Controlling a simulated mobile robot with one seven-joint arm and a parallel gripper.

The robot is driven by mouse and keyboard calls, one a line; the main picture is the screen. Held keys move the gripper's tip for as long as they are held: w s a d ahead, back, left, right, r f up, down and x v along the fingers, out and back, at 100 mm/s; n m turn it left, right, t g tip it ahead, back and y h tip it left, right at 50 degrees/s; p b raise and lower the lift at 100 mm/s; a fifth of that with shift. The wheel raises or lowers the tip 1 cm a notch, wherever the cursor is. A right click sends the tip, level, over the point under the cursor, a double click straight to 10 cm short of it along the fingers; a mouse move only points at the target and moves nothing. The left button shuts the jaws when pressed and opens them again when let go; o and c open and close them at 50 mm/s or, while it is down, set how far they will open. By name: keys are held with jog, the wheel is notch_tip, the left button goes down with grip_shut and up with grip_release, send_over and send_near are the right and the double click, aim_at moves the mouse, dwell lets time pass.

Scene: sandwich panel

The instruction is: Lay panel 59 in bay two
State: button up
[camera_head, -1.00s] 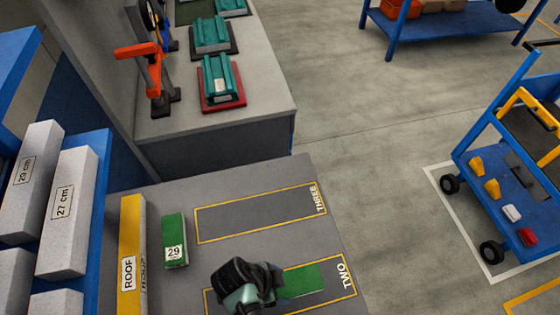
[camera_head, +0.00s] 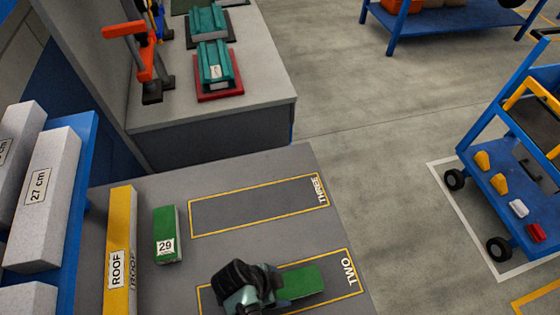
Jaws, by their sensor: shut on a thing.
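My gripper (camera_head: 246,302) is at the bottom centre of the head view, over the left part of bay two (camera_head: 346,294), a yellow-outlined rectangle marked TWO. A green panel (camera_head: 300,282) sticks out to the right from under my gripper, within or just above the bay outline. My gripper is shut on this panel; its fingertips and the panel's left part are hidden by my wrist. No number shows on the held panel. I cannot tell whether it touches the surface.
Bay three (camera_head: 260,206) is empty. A green panel marked 29 (camera_head: 166,236) lies left of the bays, beside a yellow ROOF bar (camera_head: 120,252). Grey blocks (camera_head: 42,200) stand on a blue rack at left. A bench with teal parts (camera_head: 214,66) stands behind; a blue cart (camera_head: 512,190) stands right.

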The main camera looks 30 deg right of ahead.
jog(key=shift+f+b, duration=0.45)
jog(key=shift+f, duration=0.05)
jog(key=o, duration=1.3)
jog(key=shift+c, duration=0.2)
